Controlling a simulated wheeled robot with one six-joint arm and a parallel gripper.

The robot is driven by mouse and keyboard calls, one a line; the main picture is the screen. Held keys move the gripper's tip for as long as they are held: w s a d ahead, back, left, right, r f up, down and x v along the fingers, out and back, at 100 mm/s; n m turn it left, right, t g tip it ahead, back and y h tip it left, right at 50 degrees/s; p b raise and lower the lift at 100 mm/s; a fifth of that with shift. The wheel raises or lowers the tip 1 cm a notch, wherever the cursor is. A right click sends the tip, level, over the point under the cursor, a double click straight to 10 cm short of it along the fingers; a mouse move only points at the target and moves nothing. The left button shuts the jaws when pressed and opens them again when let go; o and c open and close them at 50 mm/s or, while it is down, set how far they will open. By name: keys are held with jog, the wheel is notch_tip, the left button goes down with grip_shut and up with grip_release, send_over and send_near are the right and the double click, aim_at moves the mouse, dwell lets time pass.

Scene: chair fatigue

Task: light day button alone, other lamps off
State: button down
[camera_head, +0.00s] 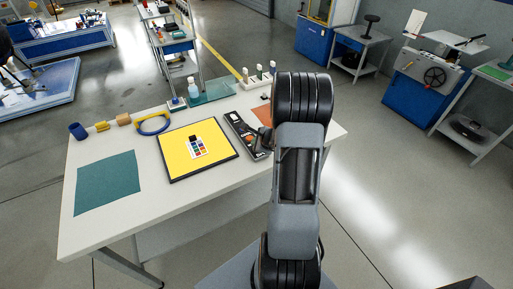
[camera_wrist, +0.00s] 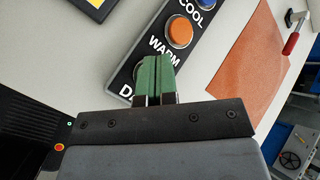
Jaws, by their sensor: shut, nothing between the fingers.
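The dark button panel (camera_head: 239,128) lies on the white table, left of my arm; in the wrist view it runs diagonally (camera_wrist: 162,46). An orange button (camera_wrist: 180,31) sits beside the word WARM, and part of a blue button (camera_wrist: 206,3) beside COOL at the top edge. I cannot tell whether the fingertips touch the panel, or which lamps are lit.
A yellow board (camera_head: 178,152) with colour patches lies left of the panel, with a teal mat (camera_head: 108,183) further left. An orange sheet (camera_wrist: 248,62) lies right of the panel. A bottle (camera_head: 193,87) and small upright items (camera_head: 259,73) stand at the table's back.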

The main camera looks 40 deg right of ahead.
jog(key=shift+r, duration=0.1)
jog(key=shift+r+p, duration=1.95)
jog(key=shift+r, duration=1)
jog(key=shift+a+n, duration=0.3)
jog(key=s+a+r+n+g, duration=0.2)
jog(key=s+a+r+n, duration=0.6)
jog(key=a+n, duration=0.3)
jog(key=s+a+r+n+g, duration=0.2)
jog(key=s+a+r+n, duration=0.7)
jog(key=n, duration=0.5)
jog(key=shift+s+a+r+n+g+h, duration=0.2)
jog(key=shift+s+a+n+g+h, duration=0.15)
jog(key=shift+a, duration=0.85)
